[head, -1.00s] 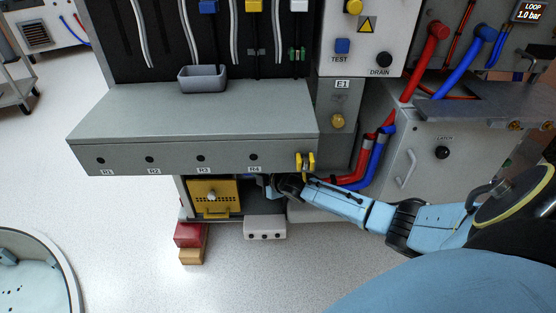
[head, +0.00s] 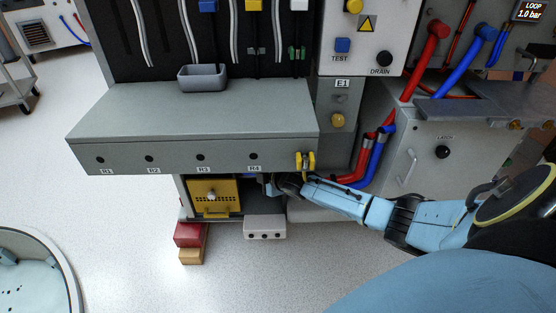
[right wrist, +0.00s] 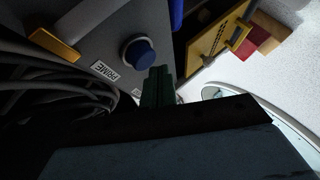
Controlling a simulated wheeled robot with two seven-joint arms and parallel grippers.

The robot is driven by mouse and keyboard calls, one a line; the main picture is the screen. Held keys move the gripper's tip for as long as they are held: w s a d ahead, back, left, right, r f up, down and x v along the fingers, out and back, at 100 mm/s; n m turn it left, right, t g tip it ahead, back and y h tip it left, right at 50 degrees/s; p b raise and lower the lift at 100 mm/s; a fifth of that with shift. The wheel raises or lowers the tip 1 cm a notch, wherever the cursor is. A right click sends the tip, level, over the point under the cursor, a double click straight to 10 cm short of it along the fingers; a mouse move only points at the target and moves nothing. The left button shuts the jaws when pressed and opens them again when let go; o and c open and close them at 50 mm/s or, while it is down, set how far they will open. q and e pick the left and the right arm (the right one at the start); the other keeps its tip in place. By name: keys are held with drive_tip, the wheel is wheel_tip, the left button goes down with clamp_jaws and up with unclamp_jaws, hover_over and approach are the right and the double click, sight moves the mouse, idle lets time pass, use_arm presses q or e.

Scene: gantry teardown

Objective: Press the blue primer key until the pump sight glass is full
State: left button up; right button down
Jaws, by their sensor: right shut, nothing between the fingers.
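The blue primer key (right wrist: 138,52) is a round knob on a grey panel in the right wrist view, with a PRIME label beside it. My right gripper (right wrist: 158,76) is shut and empty, its dark fingertips close to the key's lower right edge. I cannot tell whether they touch it. In the head view my right gripper (head: 270,184) is under the grey bench, partly hidden, and the key is out of sight there. I cannot make out the pump sight glass in either view. My left gripper is not in view.
A yellow perforated panel (head: 214,198) is left of my right gripper under the bench (head: 190,115). Grey hoses (right wrist: 60,85) crowd the left of the wrist view. Red and blue pipes (head: 376,160) run just above my right forearm. Red and tan blocks (head: 190,234) sit on the floor.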

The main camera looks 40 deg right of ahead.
drive_tip(key=shift+w+d+b, duration=0.45)
drive_tip(key=shift+w+d, duration=0.05)
drive_tip(key=shift+w, duration=0.2)
idle(1.1)
drive_tip(key=shift+s, duration=0.1)
drive_tip(key=shift+s+a+p, duration=0.7)
drive_tip(key=shift+s+p, duration=0.25)
drive_tip(key=shift+p, duration=0.15)
drive_tip(key=s+a+p, duration=0.3)
drive_tip(key=s+p, duration=0.1)
drive_tip(key=shift+s+a, duration=0.35)
drive_tip(key=shift+s, duration=0.05)
idle(2.3)
